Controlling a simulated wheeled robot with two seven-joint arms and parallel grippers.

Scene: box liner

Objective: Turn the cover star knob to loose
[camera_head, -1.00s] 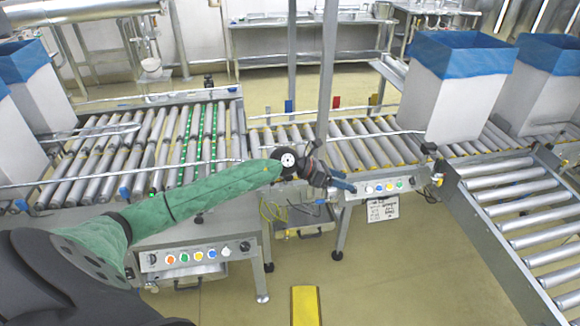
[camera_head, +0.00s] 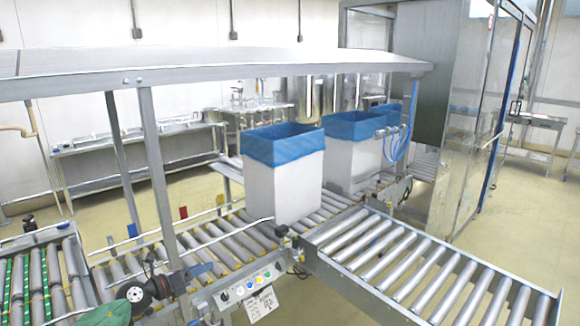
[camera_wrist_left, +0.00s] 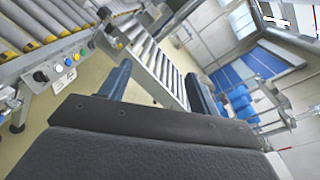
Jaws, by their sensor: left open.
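I cannot make out the cover star knob with certainty in either view. A small dark knob-like part (camera_head: 281,231) shows at the conveyor corner in the head view, too small to identify. My left gripper (camera_head: 198,272) is at the lower left of the head view, in front of the roller conveyor and left of the button panel. In the left wrist view its two blue fingers (camera_wrist_left: 160,88) are spread apart with nothing between them. My right gripper is in neither view.
A button panel (camera_head: 248,286) is on the conveyor's front side. A blue-lined white box (camera_head: 285,190) stands on the rollers, others behind it. A roller ramp (camera_head: 400,262) runs to the lower right. A metal canopy (camera_head: 230,64) on posts spans above the conveyor.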

